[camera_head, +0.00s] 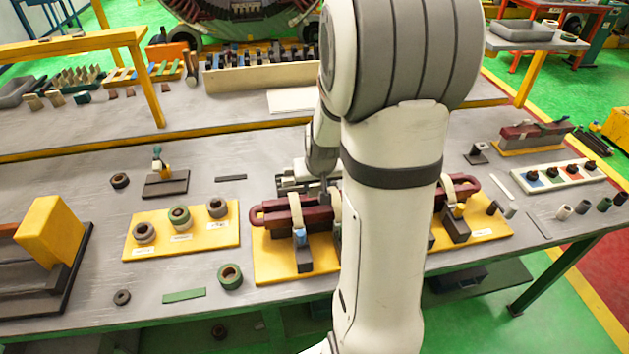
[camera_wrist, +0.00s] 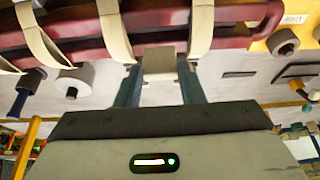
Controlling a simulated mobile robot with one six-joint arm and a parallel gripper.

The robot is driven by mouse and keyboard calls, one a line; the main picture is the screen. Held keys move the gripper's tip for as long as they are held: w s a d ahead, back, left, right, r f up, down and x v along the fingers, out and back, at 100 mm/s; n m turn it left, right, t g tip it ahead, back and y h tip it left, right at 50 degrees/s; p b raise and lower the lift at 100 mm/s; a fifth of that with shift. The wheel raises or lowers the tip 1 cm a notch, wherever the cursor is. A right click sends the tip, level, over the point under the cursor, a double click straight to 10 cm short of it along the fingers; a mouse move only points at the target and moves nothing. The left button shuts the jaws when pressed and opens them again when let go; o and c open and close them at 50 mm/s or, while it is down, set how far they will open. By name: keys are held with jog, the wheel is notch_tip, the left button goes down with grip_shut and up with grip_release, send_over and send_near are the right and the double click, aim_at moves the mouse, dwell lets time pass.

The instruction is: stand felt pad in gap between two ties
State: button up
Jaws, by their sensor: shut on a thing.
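My gripper (camera_wrist: 159,76) is shut on a small beige-grey felt pad (camera_wrist: 158,58), held between its two dark blue-grey fingers. In the wrist view the pad's far edge meets the edge of the dark red coil (camera_wrist: 160,18); I cannot tell whether they touch. One cream tie (camera_wrist: 114,32) wraps the coil left of the pad and another tie (camera_wrist: 201,26) right of it, so the pad lines up with the gap between them. In the head view the coil (camera_head: 290,217) lies across supports, its middle hidden by my arm. The pad is not discernible there.
The coil rests over a yellow base plate (camera_head: 275,268). A yellow board (camera_head: 150,250) with several tape rolls stands to the left, and a white tray (camera_head: 560,177) with several dark-topped items to the right. A yellow block (camera_head: 50,236) stands far left. Grey bench shows between.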

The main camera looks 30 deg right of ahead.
aim_at(316, 196)
jog(key=shift+f+b, duration=1.45)
jog(key=shift+f, duration=0.5)
jog(key=o, duration=1.1)
jog(key=shift+r, duration=0.1)
jog(key=shift+b+v, duration=0.4)
jog(key=shift+v, duration=3.45)
jog(key=s+a+r+n, duration=0.1)
jog(key=s+a+r, duration=0.1)
jog(key=s+a, duration=0.2)
jog(key=s+a+r+n, duration=0.1)
jog(key=s+a+r, duration=0.1)
jog(key=s+a, duration=0.3)
jog(key=s+a+r+n+y, duration=0.1)
jog(key=s+a+r, duration=0.1)
jog(key=s+a, duration=0.2)
jog(key=shift+s+a+r+g, duration=0.15)
jog(key=shift+s+g, duration=0.25)
jog(key=shift+s, duration=0.8)
jog(key=shift+c, duration=0.5)
